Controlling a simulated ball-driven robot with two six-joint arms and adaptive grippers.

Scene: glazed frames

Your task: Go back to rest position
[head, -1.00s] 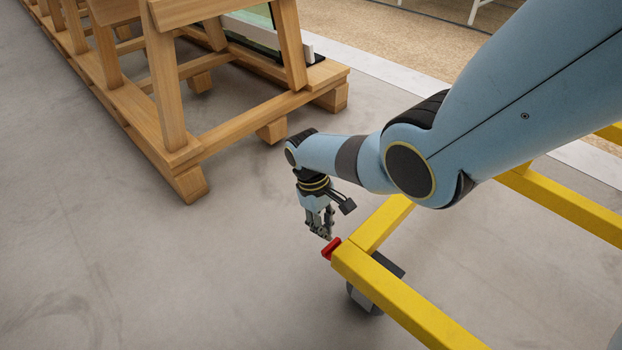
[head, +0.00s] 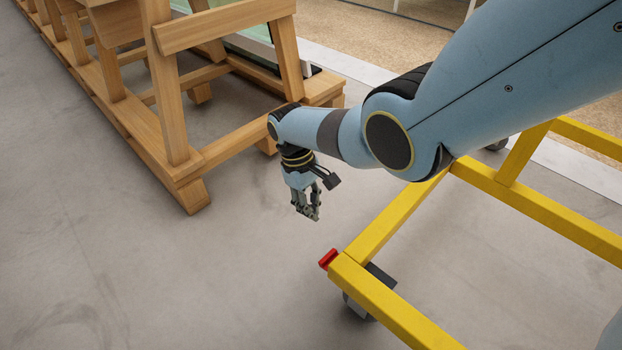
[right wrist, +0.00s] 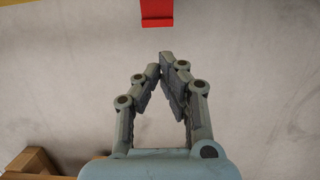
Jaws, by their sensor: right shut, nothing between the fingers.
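My right gripper (head: 314,214) hangs fingers down over bare floor in the head view, between the wooden rack and the yellow cart frame. Its fingers are shut with nothing between them. In the right wrist view the fingertips (right wrist: 164,62) come together over grey floor. A red block (head: 328,259) sits at the near left corner of the yellow cart frame (head: 385,305), apart from the gripper. The red block also shows at the top of the right wrist view (right wrist: 157,12). My left gripper is not in view.
A long wooden rack (head: 235,145) stands at the upper left, close behind my right wrist, with a glazed pane in it. The yellow wheeled cart frame lies at the lower right below my arm. The grey floor (head: 150,270) at the lower left is clear.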

